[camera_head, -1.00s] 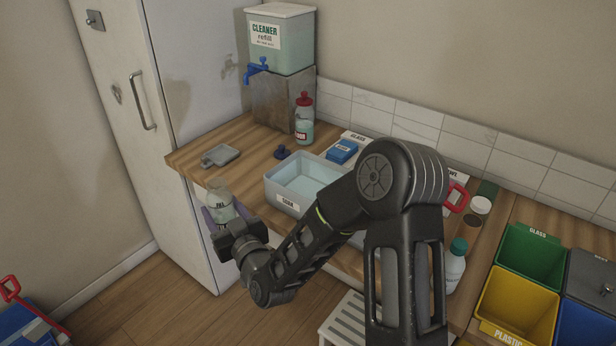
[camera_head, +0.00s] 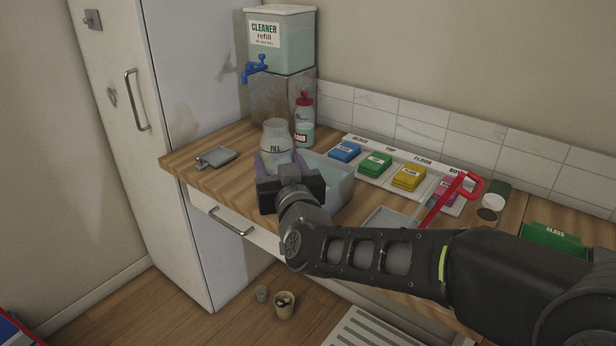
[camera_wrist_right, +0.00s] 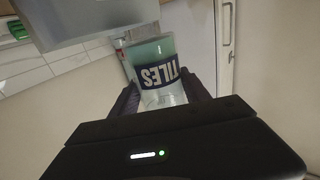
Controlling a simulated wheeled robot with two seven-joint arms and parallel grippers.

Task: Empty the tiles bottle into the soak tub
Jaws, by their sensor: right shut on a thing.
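My right gripper (camera_head: 283,168) is shut on the tiles bottle (camera_head: 276,138), a clear vessel with a fill mark, held at the left end of the soak tub (camera_head: 338,188). The tub is a pale translucent box on the counter, partly hidden behind my gripper and wrist. In the right wrist view the bottle (camera_wrist_right: 158,52) shows its dark TILES label between my fingers (camera_wrist_right: 163,100), with pale green liquid visible. The label reads upside down there. A grey box wall, probably the tub (camera_wrist_right: 75,20), is close by. My left gripper is out of view.
A CLEANER refill tank (camera_head: 281,40) with a blue tap stands at the back left. A red-capped bottle (camera_head: 304,125) stands before it. A red-handled tool (camera_head: 455,195) is at right.

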